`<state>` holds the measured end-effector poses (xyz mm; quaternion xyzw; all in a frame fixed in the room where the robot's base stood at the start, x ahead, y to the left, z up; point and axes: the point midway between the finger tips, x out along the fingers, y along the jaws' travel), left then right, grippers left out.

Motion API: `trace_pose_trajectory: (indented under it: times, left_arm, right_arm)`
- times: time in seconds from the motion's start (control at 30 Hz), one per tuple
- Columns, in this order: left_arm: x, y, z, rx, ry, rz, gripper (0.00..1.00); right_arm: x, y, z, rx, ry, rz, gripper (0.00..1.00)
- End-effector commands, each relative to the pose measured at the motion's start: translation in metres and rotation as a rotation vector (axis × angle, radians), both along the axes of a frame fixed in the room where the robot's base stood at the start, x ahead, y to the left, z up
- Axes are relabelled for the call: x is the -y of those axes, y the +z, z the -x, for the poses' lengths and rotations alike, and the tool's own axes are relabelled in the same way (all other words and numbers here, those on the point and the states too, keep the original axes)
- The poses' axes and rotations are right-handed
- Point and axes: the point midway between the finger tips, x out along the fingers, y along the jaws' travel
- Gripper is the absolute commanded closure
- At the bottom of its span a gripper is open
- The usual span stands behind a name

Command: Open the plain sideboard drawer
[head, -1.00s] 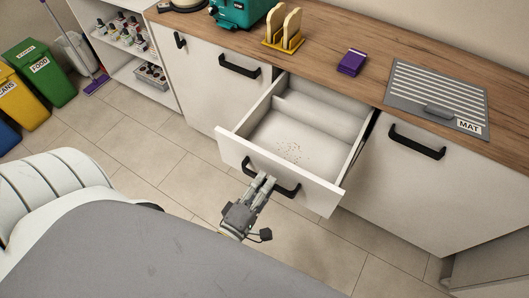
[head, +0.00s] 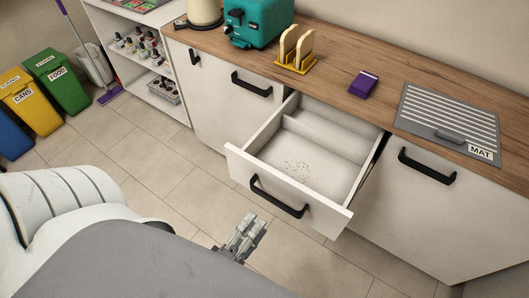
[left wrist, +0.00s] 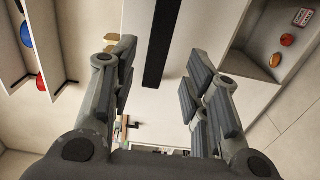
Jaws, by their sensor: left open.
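The plain drawer (head: 232,160) is pulled well out of the white sideboard, its inside showing a divider and a scatter of brown crumbs. Its black bar handle (head: 278,197) is on the front panel and shows as a dark bar in the left wrist view (left wrist: 162,45). My left gripper (head: 252,228) is in front of the drawer, a little apart from the handle. Its fingers (left wrist: 162,85) are spread wide with nothing between them. My right gripper is not in view.
The wooden worktop (head: 330,72) holds a teal toaster (head: 252,22), a yellow rack with toast (head: 295,50), a purple box (head: 363,85) and a grey ribbed mat (head: 447,118). Closed fronts flank the drawer. Bins (head: 58,80) and shelves stand left. The tiled floor before the drawer is clear.

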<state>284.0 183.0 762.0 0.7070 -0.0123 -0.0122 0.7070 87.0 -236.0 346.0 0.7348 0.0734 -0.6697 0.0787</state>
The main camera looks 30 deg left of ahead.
Motion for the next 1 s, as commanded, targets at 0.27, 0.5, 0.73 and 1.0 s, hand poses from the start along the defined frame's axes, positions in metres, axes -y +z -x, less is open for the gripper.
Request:
trace_pose_trajectory:
  times: [0.27,0.5,0.73,1.0]
  left_arm:
    - [-0.001,0.0,0.037,-0.001,0.0,-0.001,0.57]
    - [-0.002,0.0,0.04,0.0,0.0,-0.001,0.57]
    - [-0.002,0.0,0.04,0.0,0.0,0.0,0.57]
    - [0.0,-0.013,0.038,-0.02,-0.017,-0.044,0.57]
  right_arm:
    - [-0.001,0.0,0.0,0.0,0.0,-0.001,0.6]
    - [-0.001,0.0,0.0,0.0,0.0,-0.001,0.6]
    - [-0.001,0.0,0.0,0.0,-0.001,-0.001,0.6]
    - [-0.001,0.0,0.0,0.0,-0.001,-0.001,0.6]
